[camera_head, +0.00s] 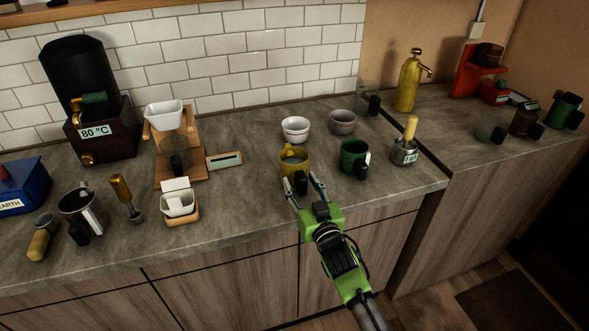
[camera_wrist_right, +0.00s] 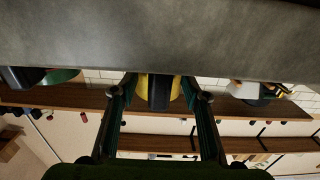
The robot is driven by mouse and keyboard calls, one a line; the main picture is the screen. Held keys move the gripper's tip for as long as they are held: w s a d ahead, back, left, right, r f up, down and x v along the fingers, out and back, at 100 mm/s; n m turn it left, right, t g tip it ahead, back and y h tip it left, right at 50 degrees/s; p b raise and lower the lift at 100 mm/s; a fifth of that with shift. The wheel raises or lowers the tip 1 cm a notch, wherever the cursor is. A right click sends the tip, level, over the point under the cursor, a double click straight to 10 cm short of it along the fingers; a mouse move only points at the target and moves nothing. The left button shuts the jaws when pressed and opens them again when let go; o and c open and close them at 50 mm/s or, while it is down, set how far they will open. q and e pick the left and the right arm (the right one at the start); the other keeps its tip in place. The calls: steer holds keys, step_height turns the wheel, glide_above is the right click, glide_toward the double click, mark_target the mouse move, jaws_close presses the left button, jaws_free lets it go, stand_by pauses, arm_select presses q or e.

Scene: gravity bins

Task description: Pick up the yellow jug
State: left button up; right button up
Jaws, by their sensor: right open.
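The yellow jug (camera_head: 293,161) stands upright on the grey counter, its dark handle facing my right gripper. My right gripper (camera_head: 303,188) is open, at the counter's front edge, its fingers pointing at the jug. In the right wrist view, which is upside down, the jug (camera_wrist_right: 175,88) shows between the two fingers (camera_wrist_right: 159,98), its black handle in front. I cannot tell whether the fingers reach past the handle or touch it. My left gripper is not in view.
A green mug (camera_head: 352,154) stands close to the jug's right, with a metal pot (camera_head: 404,153) beyond. A white bowl (camera_head: 295,127) and a grey bowl (camera_head: 342,121) stand behind. A small white vessel (camera_head: 179,206) stands to the left. The counter (camera_head: 245,205) is clear between that vessel and the jug.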

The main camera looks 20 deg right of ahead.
mark_target(299, 169)
steer(key=shift+c, duration=0.4)
jaws_close()
steer(key=shift+w+r, duration=0.1)
steer(key=shift+r, duration=0.05)
steer(key=shift+r, duration=0.25)
step_height(299, 169, up, 3)
steer(key=shift+f+b, duration=0.2)
steer(key=shift+b, duration=0.2)
steer(key=s+d+r+b, duration=0.1)
steer(key=s+d+r, duration=0.3)
steer(key=s+r, duration=0.5)
steer(key=s, duration=0.4)
steer(key=shift+s+r, duration=0.3)
steer(key=shift+r, duration=0.05)
